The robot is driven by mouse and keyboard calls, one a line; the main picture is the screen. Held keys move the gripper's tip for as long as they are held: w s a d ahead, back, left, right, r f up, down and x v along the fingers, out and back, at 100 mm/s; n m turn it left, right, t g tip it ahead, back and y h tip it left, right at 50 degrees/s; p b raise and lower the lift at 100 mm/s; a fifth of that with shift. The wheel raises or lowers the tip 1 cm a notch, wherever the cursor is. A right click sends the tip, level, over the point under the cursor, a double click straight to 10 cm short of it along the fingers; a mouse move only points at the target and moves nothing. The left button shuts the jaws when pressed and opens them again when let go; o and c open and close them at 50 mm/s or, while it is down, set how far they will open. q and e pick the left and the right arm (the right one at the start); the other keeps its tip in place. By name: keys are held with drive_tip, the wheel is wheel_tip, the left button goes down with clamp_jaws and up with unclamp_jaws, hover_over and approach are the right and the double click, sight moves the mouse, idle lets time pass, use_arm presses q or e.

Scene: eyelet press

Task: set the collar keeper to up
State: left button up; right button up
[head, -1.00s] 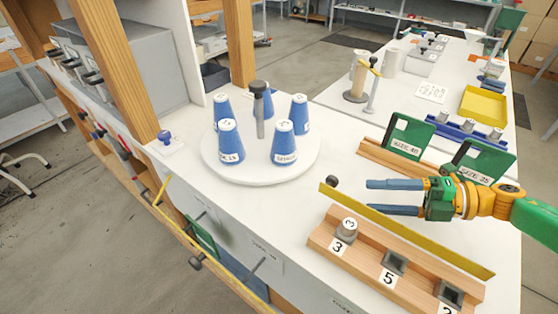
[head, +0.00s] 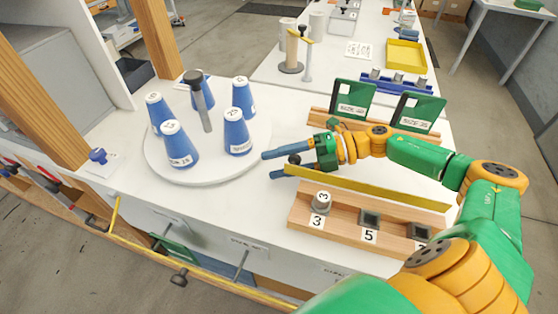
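No part carries a readable "collar keeper" label, so I cannot tell for sure which one it is. A yellow bar (head: 370,188) runs along the back of a wooden block, with a dark round knob (head: 294,159) at its left end. My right gripper (head: 267,165) reaches in from the right with its two blue fingers apart. In the picture the knob shows between the fingers; I cannot tell whether they touch it. A small blue knob (head: 98,155) stands on a white plate at the left. My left gripper is not in view.
A round white turntable (head: 255,140) with several blue cones and a grey post (head: 203,105) stands left of my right fingertips. The wooden block (head: 300,215) has numbered sockets. Green plates (head: 354,97) stand behind my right arm. Yellow front rails (head: 215,270) edge the bench.

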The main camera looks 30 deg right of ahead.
clamp_jaws()
drive_tip(key=shift+d+f+m+y+b, duration=0.1)
drive_tip(key=shift+f+m+y+b, duration=0.25)
drive_tip(key=shift+b, duration=0.2)
drive_tip(key=shift+r+m, duration=0.2)
drive_tip(key=shift+m, duration=0.05)
drive_tip(key=shift+o, duration=0.9)
unclamp_jaws()
